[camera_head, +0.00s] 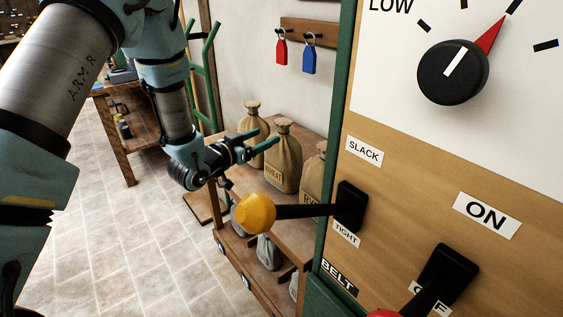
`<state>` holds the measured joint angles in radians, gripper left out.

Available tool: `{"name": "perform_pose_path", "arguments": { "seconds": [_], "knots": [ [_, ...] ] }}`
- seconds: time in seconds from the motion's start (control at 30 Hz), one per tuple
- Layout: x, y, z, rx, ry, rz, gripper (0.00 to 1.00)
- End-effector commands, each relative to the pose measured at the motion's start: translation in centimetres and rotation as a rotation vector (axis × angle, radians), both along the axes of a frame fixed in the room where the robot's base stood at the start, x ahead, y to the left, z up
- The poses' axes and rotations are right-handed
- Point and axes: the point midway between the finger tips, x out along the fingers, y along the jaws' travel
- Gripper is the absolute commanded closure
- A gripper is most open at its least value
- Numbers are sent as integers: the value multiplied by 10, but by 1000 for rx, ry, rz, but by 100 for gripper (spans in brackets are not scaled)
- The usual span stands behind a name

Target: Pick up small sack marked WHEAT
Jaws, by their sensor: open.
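The small sack marked WHEAT (284,168) is tan, tied at the neck, and stands upright on a wooden shelf unit (256,206) against the wall. Its label is legible. My gripper (264,140) is open, its green fingers pointing right. In the picture the fingers overlap the sack's upper left side near its shoulder. Nothing shows held between them. I cannot tell whether a finger touches the sack.
Another tan sack (251,118) stands behind to the left. A sack with a partly hidden label (314,178) stands right, cut off by the control panel (400,170). A lever with a yellow knob (257,213) juts before the shelf. Grey sacks (268,252) sit below. Tiled floor (130,240) is clear.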

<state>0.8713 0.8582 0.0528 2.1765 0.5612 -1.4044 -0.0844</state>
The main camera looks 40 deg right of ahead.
Motion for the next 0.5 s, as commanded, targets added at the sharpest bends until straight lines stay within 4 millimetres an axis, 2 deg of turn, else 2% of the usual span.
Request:
{"name": "perform_pose_path", "arguments": {
  "seconds": [0.03,0.13,0.3,0.5],
  "knots": [
    [-8,-6,0,-21,-1,-23,26],
    [-15,-17,1,-45,-2,-46,26],
    [-11,-44,2,-49,-1,-49,26],
    [-8,-63,-1,-47,-1,-46,26]
  ]
}}
